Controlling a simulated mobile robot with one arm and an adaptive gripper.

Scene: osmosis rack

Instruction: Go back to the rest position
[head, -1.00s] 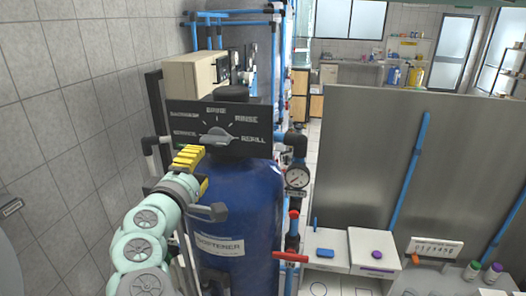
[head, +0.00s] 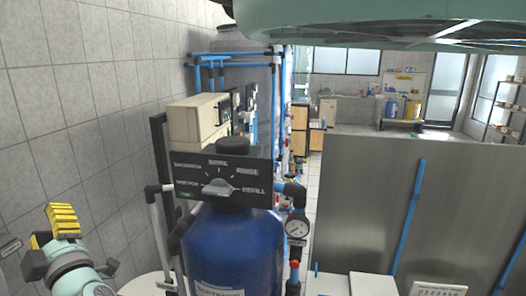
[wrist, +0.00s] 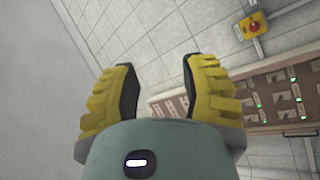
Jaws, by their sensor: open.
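My gripper (head: 62,222) has yellow ribbed fingers and is at the lower left of the head view, beside the tiled wall. It is left of the blue softener tank (head: 232,252) and apart from it. In the wrist view my gripper (wrist: 158,95) shows two yellow fingers with dark pads, spread wide with nothing between them. The softener's black control head (head: 225,175) carries a selector knob (head: 218,187) with labels around it. The knob stands clear of my gripper.
A pressure gauge (head: 297,227) and pipes stand right of the tank. A grey metal panel (head: 365,190) fills the right. The wrist view shows a panel with green lights (wrist: 285,98) and a yellow box with a red button (wrist: 252,25). The tiled wall (head: 85,110) is close at left.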

